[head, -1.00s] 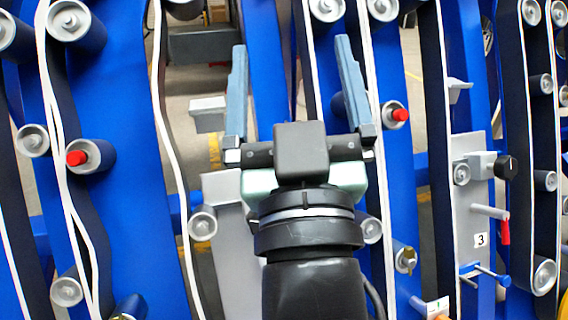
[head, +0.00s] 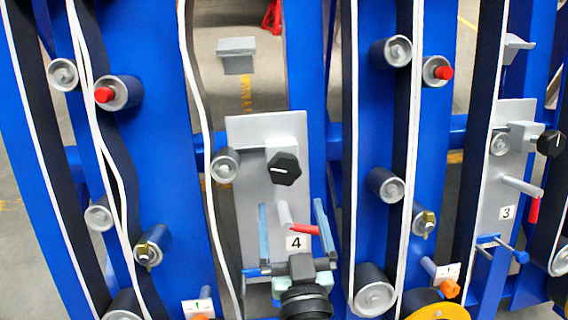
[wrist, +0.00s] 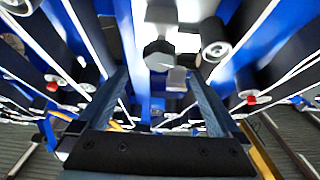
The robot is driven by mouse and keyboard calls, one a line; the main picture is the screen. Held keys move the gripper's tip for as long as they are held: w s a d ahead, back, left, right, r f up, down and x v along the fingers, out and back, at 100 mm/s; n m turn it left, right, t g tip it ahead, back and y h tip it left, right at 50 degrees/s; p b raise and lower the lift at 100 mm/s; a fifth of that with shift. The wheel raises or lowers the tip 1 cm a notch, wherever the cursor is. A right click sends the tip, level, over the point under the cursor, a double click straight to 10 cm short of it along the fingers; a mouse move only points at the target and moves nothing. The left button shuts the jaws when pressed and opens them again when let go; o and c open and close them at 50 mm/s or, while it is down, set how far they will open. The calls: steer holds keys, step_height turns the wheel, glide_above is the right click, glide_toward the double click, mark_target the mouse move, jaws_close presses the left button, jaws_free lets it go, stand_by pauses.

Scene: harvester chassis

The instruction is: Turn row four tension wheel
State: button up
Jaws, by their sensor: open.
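The row four panel (head: 252,135) is a grey upright plate marked 4. Its tension wheel, a black faceted knob (head: 285,168) with a white line, sticks out from the plate's upper part. My gripper (head: 291,207) is open and empty, its two blue-grey fingers pointing up below the knob and in front of the plate. In the wrist view the dark knob (wrist: 158,55) appears beyond and between the fingertips (wrist: 158,72), apparently apart from them. The exact distance to it cannot be told.
A red-tipped lever (head: 305,229) sits between the fingers in the head view, below the knob. A roller (head: 225,166) is left of the knob. The row three panel (head: 510,170) with its own black knob (head: 550,143) stands at right. Blue beams and belts flank both panels.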

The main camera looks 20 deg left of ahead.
mark_target(285, 176)
steer(key=p+x, duration=0.1)
steer(key=x, duration=0.9)
steer(key=shift+w+a+r, duration=0.1)
steer(key=shift+w+a, duration=0.05)
steer(key=shift+w, duration=0.15)
steer(key=c, duration=1.3)
